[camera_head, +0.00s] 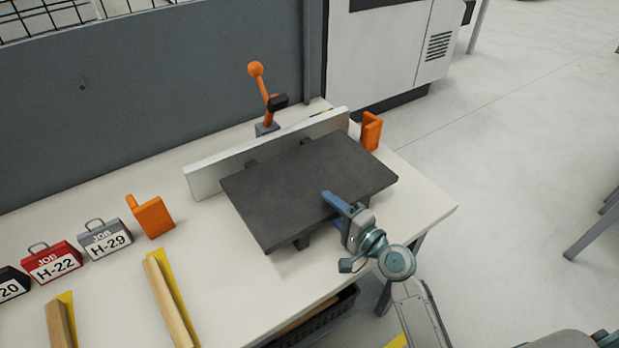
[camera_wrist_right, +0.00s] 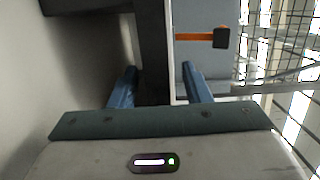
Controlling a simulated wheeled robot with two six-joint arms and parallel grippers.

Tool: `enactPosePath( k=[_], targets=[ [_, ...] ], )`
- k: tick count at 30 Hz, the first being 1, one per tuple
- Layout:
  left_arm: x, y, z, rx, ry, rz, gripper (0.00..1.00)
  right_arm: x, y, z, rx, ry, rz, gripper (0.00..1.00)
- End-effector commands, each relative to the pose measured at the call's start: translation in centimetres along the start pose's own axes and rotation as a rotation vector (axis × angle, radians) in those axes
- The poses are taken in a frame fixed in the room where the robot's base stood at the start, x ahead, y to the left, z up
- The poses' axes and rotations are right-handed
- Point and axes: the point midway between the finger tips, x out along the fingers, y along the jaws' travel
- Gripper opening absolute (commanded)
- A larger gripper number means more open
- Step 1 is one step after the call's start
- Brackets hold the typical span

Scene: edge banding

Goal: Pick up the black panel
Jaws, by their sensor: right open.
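The black panel (camera_head: 308,182) is a dark flat board lying raised on dark supports (camera_head: 303,242) on the white table, with its far side near a long pale upright board. My right gripper (camera_head: 334,204) is open at the panel's near right edge. In the right wrist view the gripper (camera_wrist_right: 158,77) has its two blue fingers spread, with the panel's dark edge (camera_wrist_right: 152,45) lying between them. One finger shows above the panel in the head view; the other is hidden beneath it. A gap shows between the panel and the lower finger. My left gripper is not in view.
A pale upright board (camera_head: 232,165) stands behind the panel. An orange-knobbed lever clamp (camera_head: 263,95) is behind that. Orange blocks (camera_head: 151,216) (camera_head: 371,131) stand at either side. Job tags (camera_head: 105,239) and wooden strips (camera_head: 168,300) lie left. A black crate (camera_head: 325,318) is below the table.

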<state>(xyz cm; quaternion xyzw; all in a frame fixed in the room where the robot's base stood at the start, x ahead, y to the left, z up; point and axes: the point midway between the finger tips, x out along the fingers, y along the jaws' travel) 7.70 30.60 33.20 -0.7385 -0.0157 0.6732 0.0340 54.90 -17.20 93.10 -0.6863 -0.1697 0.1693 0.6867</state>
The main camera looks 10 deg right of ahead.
Motion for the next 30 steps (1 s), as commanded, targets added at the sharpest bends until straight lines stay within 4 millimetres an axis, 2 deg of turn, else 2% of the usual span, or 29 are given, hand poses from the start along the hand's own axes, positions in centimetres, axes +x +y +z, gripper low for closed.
enactPosePath(
  k=[3,6,14,18,21,30],
  targets=[
    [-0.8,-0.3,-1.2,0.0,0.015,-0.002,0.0,1.9,-0.2,-0.2,0.002,0.001,-0.002,0.44],
    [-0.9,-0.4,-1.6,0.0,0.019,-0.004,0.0,2.7,-0.1,-0.2,0.0,0.0,0.0,0.44],
    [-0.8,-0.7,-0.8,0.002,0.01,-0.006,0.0,2.9,0.1,-0.2,-0.001,0.0,0.0,0.44],
    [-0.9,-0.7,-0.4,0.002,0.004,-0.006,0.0,2.9,0.1,-0.2,-0.001,0.0,0.0,0.16],
    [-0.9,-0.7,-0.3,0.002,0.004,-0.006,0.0,2.9,0.1,-0.2,-0.001,0.0,0.0,0.0],
    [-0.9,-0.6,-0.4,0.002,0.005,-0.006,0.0,2.9,0.1,-0.2,0.0,0.0,0.0,0.0]
  ],
)
